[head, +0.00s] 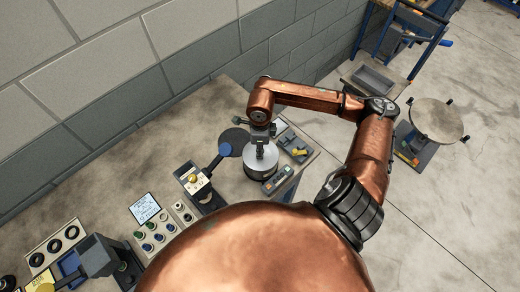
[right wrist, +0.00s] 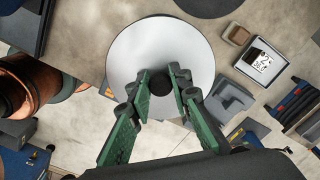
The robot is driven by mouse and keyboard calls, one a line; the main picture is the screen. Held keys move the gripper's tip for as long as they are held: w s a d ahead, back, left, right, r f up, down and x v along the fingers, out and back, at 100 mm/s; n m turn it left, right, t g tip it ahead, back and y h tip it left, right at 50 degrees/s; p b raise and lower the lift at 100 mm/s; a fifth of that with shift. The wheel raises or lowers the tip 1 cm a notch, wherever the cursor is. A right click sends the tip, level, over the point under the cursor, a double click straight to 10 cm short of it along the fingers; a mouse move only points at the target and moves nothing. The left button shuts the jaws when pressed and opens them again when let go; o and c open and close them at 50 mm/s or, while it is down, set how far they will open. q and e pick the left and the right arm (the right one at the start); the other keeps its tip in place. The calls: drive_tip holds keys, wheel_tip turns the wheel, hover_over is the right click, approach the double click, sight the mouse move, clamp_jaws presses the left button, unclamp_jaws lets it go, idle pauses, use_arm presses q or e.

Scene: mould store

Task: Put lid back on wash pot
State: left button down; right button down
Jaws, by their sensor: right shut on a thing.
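The silver round lid (right wrist: 130,60) fills the middle of the right wrist view, with a dark knob (right wrist: 160,84) at its centre. The green fingers of my right gripper (right wrist: 161,80) are shut on this knob from both sides. In the head view my right gripper (head: 261,134) points down at the lid's top. My left gripper is not in view.
A dark round disc (head: 235,141) lies on the bench behind the pot. A blue-handled device (head: 201,185) stands to the left, and small trays (head: 296,148) to the right. A grey block wall (head: 130,75) borders the bench. The bench's right edge is close to the pot.

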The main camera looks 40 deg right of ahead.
drive_tip(key=shift+b, duration=0.35)
idle(0.3)
drive_tip(key=c, duration=1.7)
unclamp_jaws()
drive_tip(key=shift+o, duration=0.2)
drive_tip(key=o, duration=0.4)
drive_tip(key=shift+o, duration=0.2)
drive_tip(key=shift+r, duration=0.1)
drive_tip(key=shift+r+p, duration=1.5)
drive_tip(key=shift+r, duration=1.95)
